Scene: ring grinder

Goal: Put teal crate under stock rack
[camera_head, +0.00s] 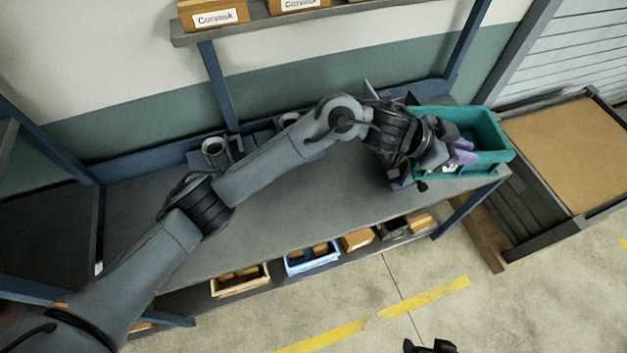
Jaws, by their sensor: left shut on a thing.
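The teal crate (487,129) is an open box at the right end of the grey workbench (310,210). My left arm reaches across the bench from the lower left. Its gripper (464,152), with purple fingertips, is shut on the teal crate at its left part; the exact contact is partly hidden by the wrist. The crate's right end reaches the bench's right edge. A low dark frame with a brown top (575,145) stands right of the bench; I cannot tell whether it is the stock rack. A small dark part at the bottom edge may be my right gripper (430,346).
A shelf (285,22) with labelled boxes hangs above the bench. Grey cylindrical fixtures (215,150) stand at the bench's back. A lower shelf holds a blue bin (312,259) and several other bins. The concrete floor (540,290) in front is clear, with yellow lines.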

